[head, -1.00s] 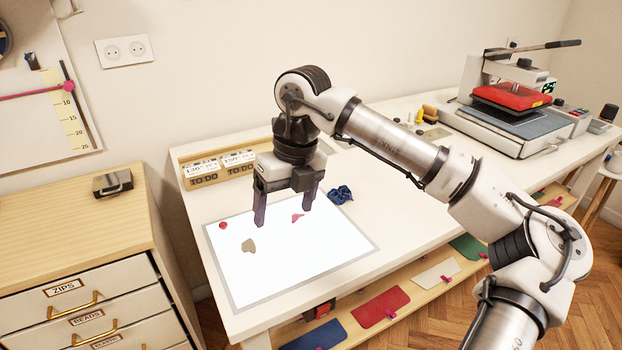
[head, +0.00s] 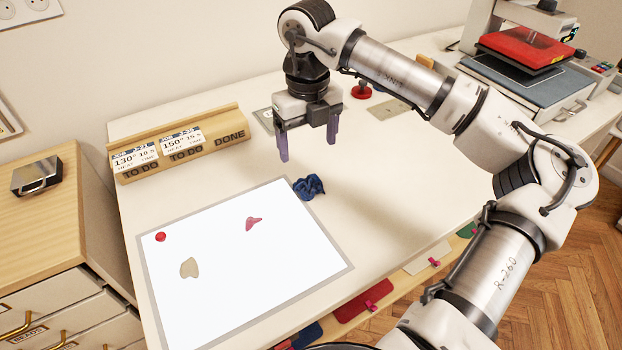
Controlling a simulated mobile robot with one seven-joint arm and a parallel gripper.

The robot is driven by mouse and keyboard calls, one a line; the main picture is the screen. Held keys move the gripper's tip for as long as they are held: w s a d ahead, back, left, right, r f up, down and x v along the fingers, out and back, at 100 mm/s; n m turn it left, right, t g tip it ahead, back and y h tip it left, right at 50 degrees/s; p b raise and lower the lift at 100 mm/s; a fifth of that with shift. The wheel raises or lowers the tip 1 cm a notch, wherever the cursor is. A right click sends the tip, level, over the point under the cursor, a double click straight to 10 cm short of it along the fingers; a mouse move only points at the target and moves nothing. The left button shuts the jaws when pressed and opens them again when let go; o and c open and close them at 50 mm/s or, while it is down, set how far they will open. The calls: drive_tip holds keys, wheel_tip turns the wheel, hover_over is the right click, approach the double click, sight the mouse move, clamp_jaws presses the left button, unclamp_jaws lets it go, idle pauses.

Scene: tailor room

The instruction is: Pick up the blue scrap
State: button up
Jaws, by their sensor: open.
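The blue scrap (head: 309,187) is a crumpled dark-blue piece of cloth. How high the fingertips are over the table is hard to tell from this one view.
The lit panel (head: 270,262) bears a red round piece (head: 160,237), a beige piece (head: 189,267) and a pink piece (head: 253,223). A wooden card rack (head: 182,150) stands behind it. A heat press (head: 528,62) stands at the back right. The table right of the scrap is clear.

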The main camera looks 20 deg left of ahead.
drive_tip(key=p, duration=0.1)
hover_over(309, 183)
wheel_tip(309, 183, down, 6)
drive_tip(key=shift+s+r, duration=0.15)
drive_tip(key=shift+f+p, duration=1.1)
drive_tip(key=shift+f, duration=1.55)
drive_tip(key=c, duration=1.1)
drive_tip(key=shift+c, duration=0.2)
